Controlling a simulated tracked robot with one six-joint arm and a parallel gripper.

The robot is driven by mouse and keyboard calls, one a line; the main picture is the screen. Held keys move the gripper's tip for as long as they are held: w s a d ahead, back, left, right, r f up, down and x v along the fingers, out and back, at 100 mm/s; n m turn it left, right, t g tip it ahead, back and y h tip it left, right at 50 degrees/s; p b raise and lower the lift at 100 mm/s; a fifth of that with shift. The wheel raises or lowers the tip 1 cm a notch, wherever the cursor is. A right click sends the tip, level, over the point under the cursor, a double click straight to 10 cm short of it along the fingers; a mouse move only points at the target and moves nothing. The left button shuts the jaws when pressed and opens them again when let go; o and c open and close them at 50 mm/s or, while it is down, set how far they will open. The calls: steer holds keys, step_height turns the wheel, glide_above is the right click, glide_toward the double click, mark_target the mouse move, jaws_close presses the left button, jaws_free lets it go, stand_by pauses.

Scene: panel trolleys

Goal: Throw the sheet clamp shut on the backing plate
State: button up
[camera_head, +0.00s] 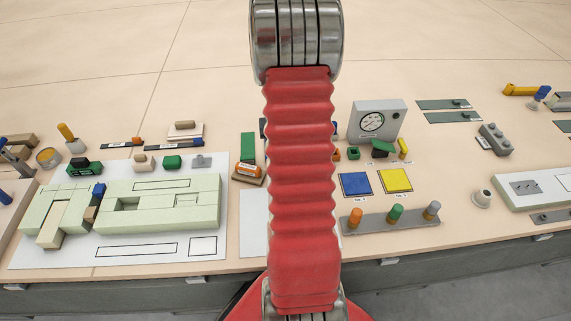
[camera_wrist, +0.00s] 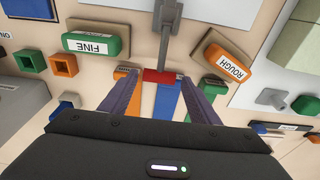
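In the wrist view, a grey bar (camera_wrist: 168,38) runs down from the top edge to a red crosspiece (camera_wrist: 158,76); this looks like the sheet clamp and its handle. My gripper (camera_wrist: 160,80) is open, one finger on each side of the red piece. I cannot tell whether either finger touches it. I cannot make out the backing plate for certain. In the head view my red-sleeved arm hides the middle of the bench, including the clamp and my gripper.
A green block marked FINE (camera_wrist: 95,45) and an orange block marked ROUGH (camera_wrist: 228,62) flank the fingers. In the head view, a gauge box (camera_head: 376,121), blue pad (camera_head: 355,185) and yellow pad (camera_head: 395,180) stand right of my arm; pale green blocks (camera_head: 160,205) lie left.

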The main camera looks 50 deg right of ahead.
steer(key=shift+o, duration=0.3)
steer(key=shift+s+a+r, duration=0.1)
steer(key=shift+s+r, duration=0.05)
steer(key=shift+r, duration=0.85)
steer(key=shift+s+a+r, duration=0.1)
steer(key=shift+r, duration=0.9)
steer(key=r, duration=0.4)
steer(key=shift+s+a, duration=0.2)
